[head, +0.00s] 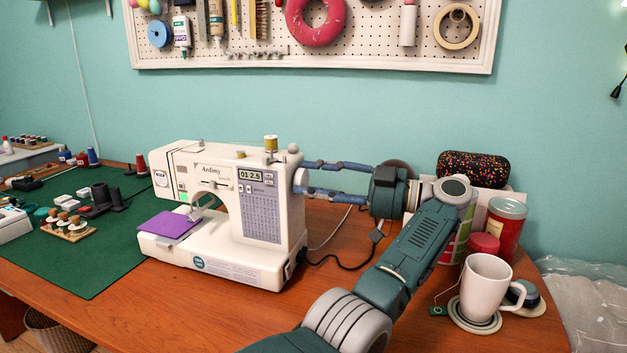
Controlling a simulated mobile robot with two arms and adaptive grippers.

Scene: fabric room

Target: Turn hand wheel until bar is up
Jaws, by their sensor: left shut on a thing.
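The white sewing machine (270,205) stands on the wooden table, with a small display on its front. Its hand wheel (299,178) is a pale knob on the machine's right end, partly hidden by my fingers. My left gripper (306,178) reaches in from the right, with one finger above and one below the wheel, shut on it. The needle area with the bar (196,208) is under the head at the machine's left; it is too small to tell the bar's height. Purple fabric (171,224) lies on the machine bed below it. My right gripper is not in view.
A white mug (486,286) on a coaster, a red tin (505,229) and a dark speckled case (472,168) stand at the right by my arm. A black cable (345,264) runs from the machine. A green mat (97,262) with sewing supplies covers the left.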

